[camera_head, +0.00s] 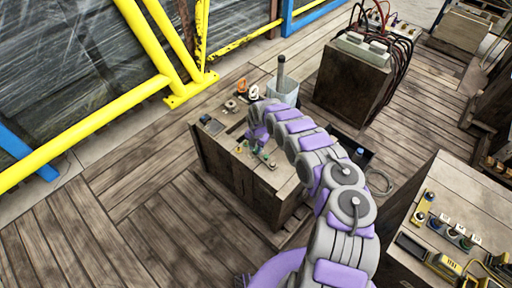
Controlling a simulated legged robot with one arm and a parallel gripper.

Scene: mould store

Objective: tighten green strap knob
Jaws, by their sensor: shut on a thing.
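My gripper (257,143) is at the end of my grey and purple arm, pointing down over the front part of a wooden crate top (222,108). It is shut on the small green strap knob (256,151), of which only a little shows below the fingers. The fingers and arm hide most of the knob, and its strap cannot be made out at this size.
A crate with dark cables (352,85) stands behind. A bench with yellow tools (452,215) is at right. Yellow rails (95,120) are at left. Plank floor (110,215) is clear at front left.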

